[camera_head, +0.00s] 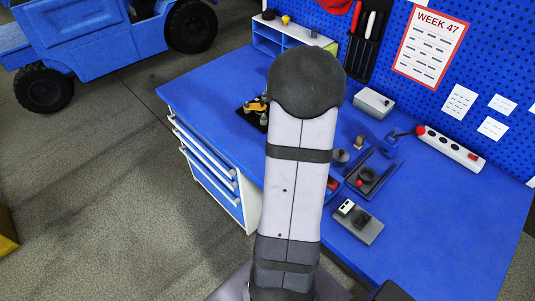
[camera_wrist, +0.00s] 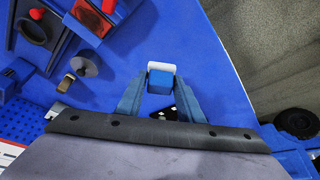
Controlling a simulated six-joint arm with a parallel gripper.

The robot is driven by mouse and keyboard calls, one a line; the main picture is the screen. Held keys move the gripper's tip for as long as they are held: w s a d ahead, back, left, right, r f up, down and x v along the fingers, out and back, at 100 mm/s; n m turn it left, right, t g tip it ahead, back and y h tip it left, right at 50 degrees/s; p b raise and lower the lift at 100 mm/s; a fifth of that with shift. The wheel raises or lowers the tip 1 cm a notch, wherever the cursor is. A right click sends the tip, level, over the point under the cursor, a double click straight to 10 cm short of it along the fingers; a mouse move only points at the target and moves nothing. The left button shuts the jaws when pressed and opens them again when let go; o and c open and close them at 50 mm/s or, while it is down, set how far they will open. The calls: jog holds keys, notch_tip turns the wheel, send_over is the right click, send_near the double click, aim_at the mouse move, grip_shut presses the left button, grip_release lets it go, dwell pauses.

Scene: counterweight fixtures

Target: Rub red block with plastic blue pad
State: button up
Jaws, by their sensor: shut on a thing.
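In the wrist view, my gripper (camera_wrist: 160,88) is shut on a small blue pad (camera_wrist: 160,80) with a white face, held between its two blue fingers above the blue bench top. The red block (camera_wrist: 108,6) is at the top edge of the wrist view, in a blue and grey fixture, apart from the pad and up to its left. In the head view, a bit of the red block (camera_head: 332,184) shows just right of my arm. My arm hides the gripper and the pad there.
A dark tray (camera_head: 372,174) with a round part and red knob lies beside the block. A grey box (camera_head: 358,222) is nearer. A black and orange item (camera_head: 257,106) is left of my arm. A power strip (camera_head: 450,148) lies at right. The right front bench is clear.

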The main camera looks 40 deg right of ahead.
jog(key=s+d+r+m+g, duration=0.1)
jog(key=s+d+m+g, duration=0.1)
jog(key=m, duration=0.6)
jog(key=s+d+r+m+g, duration=0.2)
jog(key=s+m, duration=0.4)
jog(key=m, duration=0.3)
jog(key=shift+s+d+r+g, duration=0.2)
jog(key=shift+d+g, duration=0.25)
jog(key=shift+g, duration=0.65)
